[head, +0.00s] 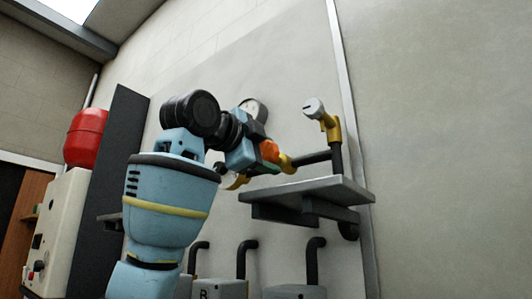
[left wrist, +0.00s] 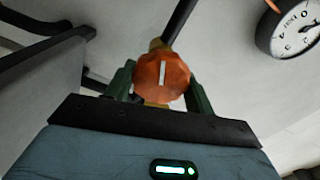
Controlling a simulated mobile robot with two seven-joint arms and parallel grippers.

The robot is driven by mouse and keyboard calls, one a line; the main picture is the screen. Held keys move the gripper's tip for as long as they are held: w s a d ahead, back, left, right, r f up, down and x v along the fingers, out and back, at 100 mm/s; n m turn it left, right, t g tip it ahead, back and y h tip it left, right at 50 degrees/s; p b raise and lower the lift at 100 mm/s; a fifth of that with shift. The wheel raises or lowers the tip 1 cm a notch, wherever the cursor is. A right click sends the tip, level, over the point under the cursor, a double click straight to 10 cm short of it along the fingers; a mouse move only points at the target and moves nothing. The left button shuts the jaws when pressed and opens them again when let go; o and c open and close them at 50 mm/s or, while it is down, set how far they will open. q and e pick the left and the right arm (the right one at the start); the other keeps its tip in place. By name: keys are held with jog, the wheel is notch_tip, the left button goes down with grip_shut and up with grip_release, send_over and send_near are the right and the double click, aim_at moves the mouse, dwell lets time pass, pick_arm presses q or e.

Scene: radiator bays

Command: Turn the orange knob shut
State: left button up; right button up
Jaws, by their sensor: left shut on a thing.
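The orange knob (left wrist: 162,76) shows in the left wrist view between the two green fingers of my left gripper (left wrist: 160,88). A pale line on its face runs nearly upright in that view. In the head view the orange knob (head: 269,151) is partly hidden by my left gripper (head: 266,161), which is shut on it. The knob sits on a yellow valve body (head: 287,164) joined to a dark pipe (head: 312,158). My right gripper is not in view.
A grey shelf (head: 305,193) juts out just below the valve. A second yellow valve with a grey knob (head: 313,107) stands to the right. A round gauge (left wrist: 290,30) is close by. A red tank (head: 85,137) and dark panel (head: 112,170) stand left.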

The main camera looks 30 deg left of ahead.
pick_arm(q)
jog(key=m, duration=0.4)
jog(key=shift+f+m, duration=0.15)
jog(key=shift+m, duration=0.15)
dwell(0.5)
jog(key=o, duration=1)
jog(key=s, duration=0.7)
jog(key=shift+s+a, duration=0.3)
jog(key=shift+s, duration=0.05)
